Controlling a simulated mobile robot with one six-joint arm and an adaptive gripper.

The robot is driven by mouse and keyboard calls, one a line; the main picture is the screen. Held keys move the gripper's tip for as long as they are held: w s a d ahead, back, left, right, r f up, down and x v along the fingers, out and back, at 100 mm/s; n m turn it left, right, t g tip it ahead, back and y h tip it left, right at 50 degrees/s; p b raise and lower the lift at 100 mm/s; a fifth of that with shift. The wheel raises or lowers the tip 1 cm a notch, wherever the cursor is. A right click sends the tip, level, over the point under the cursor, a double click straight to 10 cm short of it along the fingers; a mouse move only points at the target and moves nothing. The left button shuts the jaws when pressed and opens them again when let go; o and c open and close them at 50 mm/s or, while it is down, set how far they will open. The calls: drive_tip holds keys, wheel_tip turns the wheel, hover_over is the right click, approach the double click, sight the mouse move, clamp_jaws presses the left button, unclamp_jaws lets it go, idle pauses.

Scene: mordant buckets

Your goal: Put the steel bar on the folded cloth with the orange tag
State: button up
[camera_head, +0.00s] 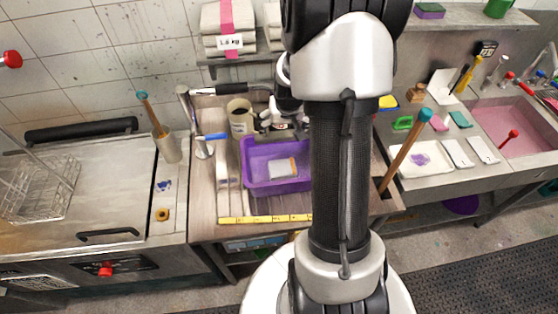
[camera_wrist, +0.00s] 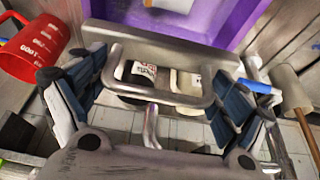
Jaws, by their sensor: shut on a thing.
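In the wrist view my gripper (camera_wrist: 160,82) has its dark fingers at the left and right, on either side of a grey tubular metal piece. I take this piece for the steel bar (camera_wrist: 165,97), and the gripper is shut on it. In the head view my arm hides most of the gripper and the bar. I cannot make out an orange tag.
A purple tray (camera_head: 254,188) is on the bench below the gripper. A beige mug (camera_head: 240,117) is near the wall, and a red measuring jug (camera_wrist: 33,47) shows in the wrist view. A tall wooden-handled tool (camera_head: 405,150) stands right of my arm. The left worktop (camera_head: 75,190) has free room.

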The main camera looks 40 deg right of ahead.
drive_tip(key=shift+w+f+b, duration=0.1)
drive_tip(key=shift+f+b, duration=4.85)
drive_tip(key=shift+f, duration=2.8)
drive_tip(key=shift+f, duration=0.2)
drive_tip(key=o, duration=1.3)
